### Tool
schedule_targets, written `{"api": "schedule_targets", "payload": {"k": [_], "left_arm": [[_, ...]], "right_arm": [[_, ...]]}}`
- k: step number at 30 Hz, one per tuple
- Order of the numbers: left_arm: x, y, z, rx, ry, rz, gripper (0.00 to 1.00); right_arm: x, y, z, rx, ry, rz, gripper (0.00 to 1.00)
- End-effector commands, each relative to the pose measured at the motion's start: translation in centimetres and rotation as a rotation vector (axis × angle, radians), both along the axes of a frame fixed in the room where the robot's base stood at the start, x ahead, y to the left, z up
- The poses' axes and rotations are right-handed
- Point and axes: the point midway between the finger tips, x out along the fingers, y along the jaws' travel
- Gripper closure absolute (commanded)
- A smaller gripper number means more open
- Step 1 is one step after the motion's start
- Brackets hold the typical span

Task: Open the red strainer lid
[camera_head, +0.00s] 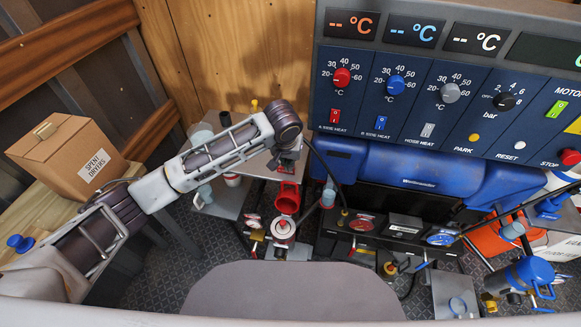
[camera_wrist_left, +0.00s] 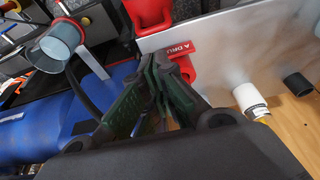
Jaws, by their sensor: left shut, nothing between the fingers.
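In the head view a red cup-like part (camera_head: 287,198), which looks like the red strainer lid, stands tilted up above a pale strainer body (camera_head: 283,230) with a red knob in it. In the left wrist view, red parts show at the top (camera_wrist_left: 150,12) and just past the fingertips; I cannot tell which is the lid. My left gripper (camera_head: 288,158) is just above the red cup-like part, pointing down. Its dark green fingers (camera_wrist_left: 160,75) are closed together with nothing between them. Contact with the red part is unclear. My right gripper is not in view.
A blue control panel (camera_head: 440,90) stands to the right. A blue strainer (camera_head: 530,275) is at the far right. A cardboard box (camera_head: 70,155) sits left. A grey surface (camera_head: 290,290) fills the front.

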Motion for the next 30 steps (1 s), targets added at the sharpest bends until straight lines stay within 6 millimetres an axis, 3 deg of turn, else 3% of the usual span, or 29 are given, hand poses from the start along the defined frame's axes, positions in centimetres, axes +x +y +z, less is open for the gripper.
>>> {"api": "schedule_targets", "payload": {"k": [14,24,30], "left_arm": [[1.3,-0.3,-4.5,0.001,0.002,0.000,1.00],[2.5,-0.5,-8.2,0.001,0.001,-0.001,1.00],[2.8,-0.6,-9.2,0.000,0.000,-0.001,1.00]], "right_arm": [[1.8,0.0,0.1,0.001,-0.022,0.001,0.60],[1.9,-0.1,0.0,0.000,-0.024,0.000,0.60],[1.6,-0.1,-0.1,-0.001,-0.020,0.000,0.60]]}}
